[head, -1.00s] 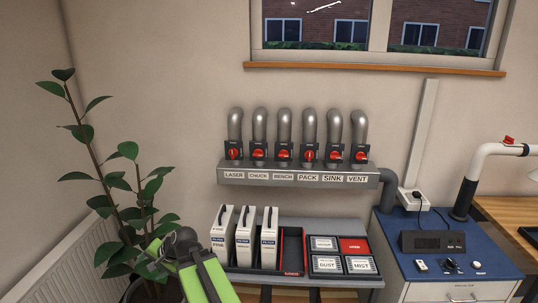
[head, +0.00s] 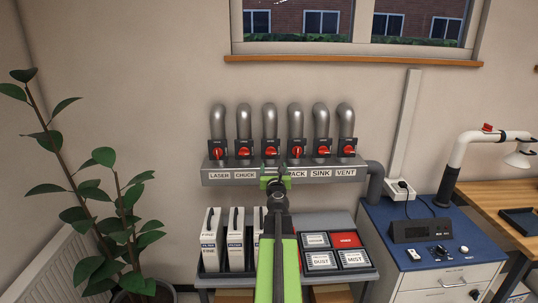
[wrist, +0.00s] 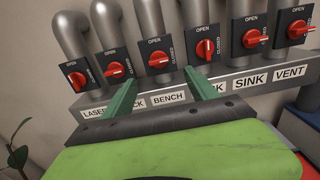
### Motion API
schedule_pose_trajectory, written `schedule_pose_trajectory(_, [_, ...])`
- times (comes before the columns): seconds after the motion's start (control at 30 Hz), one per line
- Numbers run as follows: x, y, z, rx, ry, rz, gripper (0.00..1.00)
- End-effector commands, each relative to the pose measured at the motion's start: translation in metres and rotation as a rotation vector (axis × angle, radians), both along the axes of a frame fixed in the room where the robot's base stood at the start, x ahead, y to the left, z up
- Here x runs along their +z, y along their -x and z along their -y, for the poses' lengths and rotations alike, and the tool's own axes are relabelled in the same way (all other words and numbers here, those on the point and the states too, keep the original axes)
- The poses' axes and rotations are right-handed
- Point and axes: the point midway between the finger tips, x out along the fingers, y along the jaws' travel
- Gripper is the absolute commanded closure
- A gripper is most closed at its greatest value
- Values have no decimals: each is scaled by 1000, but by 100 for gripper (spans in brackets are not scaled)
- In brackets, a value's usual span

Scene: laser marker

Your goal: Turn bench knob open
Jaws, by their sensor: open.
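The bench knob (wrist: 159,60) is a red rotary handle on a dark plate, third from the left in the wrist view, above the BENCH label (wrist: 168,97). Its handle lies roughly sideways, towards the CLOSED marking, while OPEN is printed above it. It also shows in the head view (head: 270,152). My gripper (wrist: 160,78) is open and empty, its two green fingers pointing at the panel. In the wrist view the knob appears just beyond and between the fingertips; I see no contact. In the head view my gripper (head: 277,178) sits just below the knob and hides the BENCH label.
The chuck knob (wrist: 116,69) and pack knob (wrist: 205,49) sit close on either side. Grey pipes rise above the row. Below stands a shelf with white filter boxes (head: 210,240) and labelled trays (head: 320,260). A plant (head: 110,220) is at left, a blue-topped cabinet (head: 410,212) at right.

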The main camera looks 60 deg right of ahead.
Motion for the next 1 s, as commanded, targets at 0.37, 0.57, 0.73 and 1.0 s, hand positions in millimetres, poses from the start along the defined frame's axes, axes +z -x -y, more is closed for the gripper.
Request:
schedule_pose_trajectory(0.37, [0,-62,78,6,1,-2,33])
schedule_pose_trajectory(0.57, [0,-80,101,7,1,-2,33])
schedule_pose_trajectory(0.73, [0,-84,106,8,2,-2,33])
schedule_pose_trajectory(1.0, [0,-84,105,8,2,-2,41])
